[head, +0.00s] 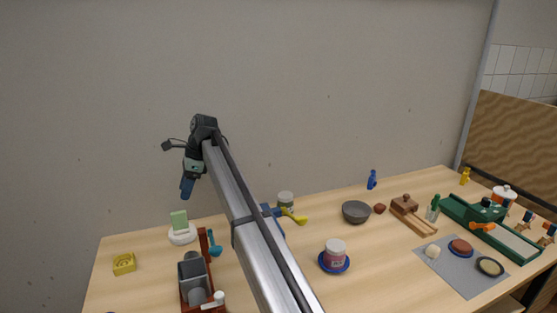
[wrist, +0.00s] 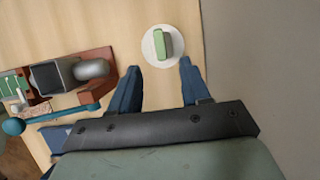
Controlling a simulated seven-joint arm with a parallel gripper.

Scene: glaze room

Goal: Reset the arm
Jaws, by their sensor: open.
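My gripper (head: 187,188) hangs above the left part of the table, fingers pointing down. In the wrist view my gripper (wrist: 158,74) has its two blue fingers well apart with nothing between them. Beyond the fingertips, on the table below, lies a round white dish (wrist: 177,52) with a green block (wrist: 161,44) on it. The head view also shows the white dish (head: 183,238) and the green block (head: 179,220), below my gripper and apart from it. My long arm crosses the middle of the head view and hides part of the table.
A yellow block (head: 124,264) lies at the left. A jar on a blue saucer (head: 334,264), a grey bowl (head: 356,212), a grey mat (head: 459,281) and a green tray (head: 520,243) fill the right side.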

